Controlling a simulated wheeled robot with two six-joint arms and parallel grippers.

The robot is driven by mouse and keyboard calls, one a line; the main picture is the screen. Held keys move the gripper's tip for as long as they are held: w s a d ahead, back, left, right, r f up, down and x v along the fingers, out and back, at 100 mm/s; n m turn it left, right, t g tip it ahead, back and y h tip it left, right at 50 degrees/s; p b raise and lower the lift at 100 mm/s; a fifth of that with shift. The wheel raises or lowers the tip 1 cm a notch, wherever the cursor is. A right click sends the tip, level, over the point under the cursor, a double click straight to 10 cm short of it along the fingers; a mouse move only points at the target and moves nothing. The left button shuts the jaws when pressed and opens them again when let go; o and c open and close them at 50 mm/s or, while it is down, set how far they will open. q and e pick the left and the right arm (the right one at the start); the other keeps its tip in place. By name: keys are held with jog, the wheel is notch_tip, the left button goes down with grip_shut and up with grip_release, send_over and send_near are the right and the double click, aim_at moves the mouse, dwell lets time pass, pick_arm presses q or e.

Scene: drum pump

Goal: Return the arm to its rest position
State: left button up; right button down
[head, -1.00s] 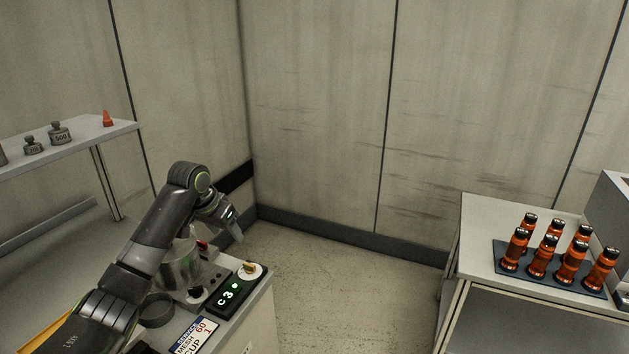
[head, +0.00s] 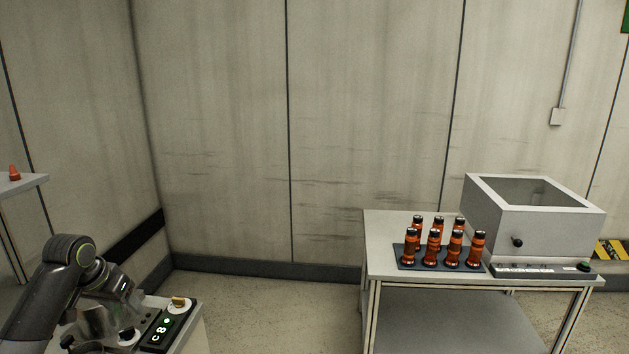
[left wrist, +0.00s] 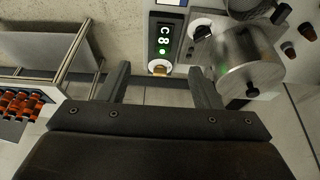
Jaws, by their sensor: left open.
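My left arm (head: 45,295) comes in from the lower left of the head view, bent at the elbow. Its left gripper (left wrist: 160,82) is open and empty in the left wrist view, with the two dark fingers well apart. Between and beyond the fingers is a control panel with a lit green display (left wrist: 164,40) reading "C 8" and a small tan-topped knob (left wrist: 159,68). The display also shows in the head view (head: 163,331). The gripper is left of the display in the head view. My right gripper is not in view.
A metal cylinder (left wrist: 245,62) sits beside the panel. A table (head: 379,249) at the right bears several orange bottles (head: 436,240) on a dark mat and a grey box (head: 535,222). A shelf at the far left bears a red cone (head: 14,173). Floor between is clear.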

pick_arm(q)
jog(key=s+d+f+g, duration=0.1)
jog(key=s+d+f, duration=0.4)
jog(key=s+f, duration=0.4)
jog(key=s+d+f, duration=0.4)
jog(key=s+f, duration=0.5)
jog(key=f, duration=0.1)
jog(key=s+d+r+n+y, duration=0.1)
jog(key=s+d, duration=0.1)
jog(key=s, duration=0.9)
jog(key=s+d+n+y, duration=0.1)
jog(key=s+d, duration=0.2)
jog(key=s, duration=0.8)
notch_tip(320, 180, down, 23)
jog(key=a+g, duration=0.1)
jog(key=a, duration=0.1)
jog(key=s+d+f+g, duration=0.1)
jog(key=s+f, duration=1.3)
jog(key=f, duration=0.3)
jog(key=shift+s+d+f+h, duration=0.2)
jog(key=shift+s+d+h, duration=0.1)
jog(key=shift+s, duration=0.1)
